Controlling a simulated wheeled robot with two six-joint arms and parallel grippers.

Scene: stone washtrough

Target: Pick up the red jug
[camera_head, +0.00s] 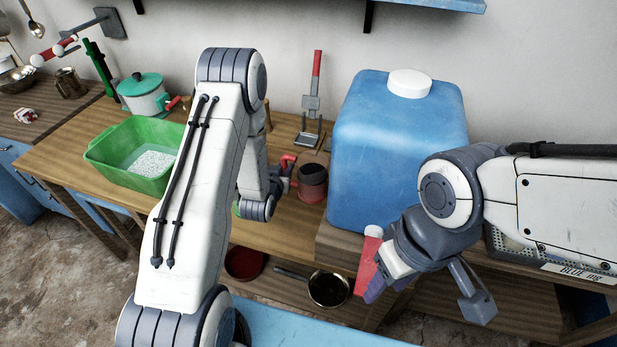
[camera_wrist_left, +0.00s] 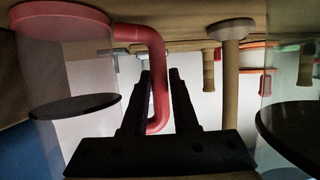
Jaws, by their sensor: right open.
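The red jug (camera_head: 313,185) stands on the wooden counter beside the blue water container. It is a see-through vessel with dark contents, a red rim and a red handle; its near wall also shows in the left wrist view (camera_wrist_left: 70,85). My left gripper (camera_head: 286,181) is at the jug's handle side, partly hidden by its own arm. In the left wrist view its two fingers (camera_wrist_left: 160,85) stand on either side of the hanging handle (camera_wrist_left: 157,60). I cannot tell whether they press on it. My right gripper (camera_head: 425,285) is open and empty, in front of the blue container.
The blue container (camera_head: 395,140) stands close right of the jug. A green basin (camera_head: 110,153) and a white pot with green lid (camera_head: 143,95) are to the left. A red-handled tool (camera_head: 316,75) is behind. A dark pan (camera_head: 328,289) and a red bowl (camera_head: 245,263) sit below.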

